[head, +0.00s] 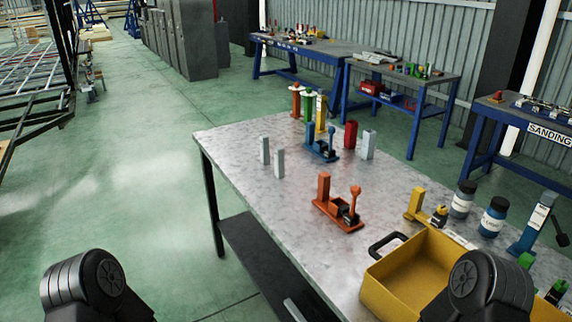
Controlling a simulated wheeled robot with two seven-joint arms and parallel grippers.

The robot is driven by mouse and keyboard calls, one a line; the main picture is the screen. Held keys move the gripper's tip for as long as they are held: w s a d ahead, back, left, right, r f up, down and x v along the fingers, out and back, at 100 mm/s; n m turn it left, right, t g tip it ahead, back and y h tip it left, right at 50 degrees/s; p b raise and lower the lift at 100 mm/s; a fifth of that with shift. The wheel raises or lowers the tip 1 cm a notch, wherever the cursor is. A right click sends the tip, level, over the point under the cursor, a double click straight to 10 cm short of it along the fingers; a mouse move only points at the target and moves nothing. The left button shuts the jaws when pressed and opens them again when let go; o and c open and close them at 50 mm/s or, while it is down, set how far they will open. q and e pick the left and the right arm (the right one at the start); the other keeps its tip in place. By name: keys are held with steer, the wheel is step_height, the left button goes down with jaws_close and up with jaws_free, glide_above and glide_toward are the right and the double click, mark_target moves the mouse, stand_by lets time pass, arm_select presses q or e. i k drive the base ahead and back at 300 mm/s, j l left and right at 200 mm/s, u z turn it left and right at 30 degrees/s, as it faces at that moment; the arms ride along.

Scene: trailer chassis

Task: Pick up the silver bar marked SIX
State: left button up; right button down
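Two small silver bars stand upright near the left edge of the grey table (235,143). One silver bar (265,150) is slightly farther back and left, and the other silver bar (279,163) is just in front of it to the right. A third, wider silver-grey block (369,145) stands at the far side beside a red block. No marking can be read on any of them, so I cannot tell which says SIX. Only dark rounded parts of my arms show at the bottom corners. Neither gripper is in view.
An orange clamp device (340,206) and a blue one (320,145) stand mid-table. A yellow bin (408,288), dark bottles (462,199) and a blue tool (531,228) fill the right side. The table's left front is clear.

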mark_target(279, 151)
steer(key=j+z, duration=0.1)
steer(key=z, duration=0.4)
steer(key=i+j+z, duration=0.1)
steer(key=z, duration=0.4)
steer(key=j+z, duration=0.25)
steer(key=z, duration=0.25)
steer(key=j+z, duration=0.15)
steer(key=j, duration=0.25)
steer(key=j+z, duration=0.15)
steer(key=j, duration=0.3)
steer(key=k+j+z, duration=0.15)
steer(key=j, duration=0.25)
steer(key=j+z, duration=0.15)
steer(key=j, duration=0.25)
steer(key=k+j+z, duration=0.2)
steer(key=j, duration=0.15)
steer(key=k+j+z, duration=0.15)
steer(key=j, duration=0.25)
steer(key=k+j+z, duration=0.15)
steer(key=j, duration=0.2)
steer(key=k+j, duration=0.15)
steer(key=j, duration=0.2)
steer(key=k+j, duration=0.1)
steer(key=j, duration=0.3)
steer(key=k+j, duration=0.15)
steer(key=j, duration=0.2)
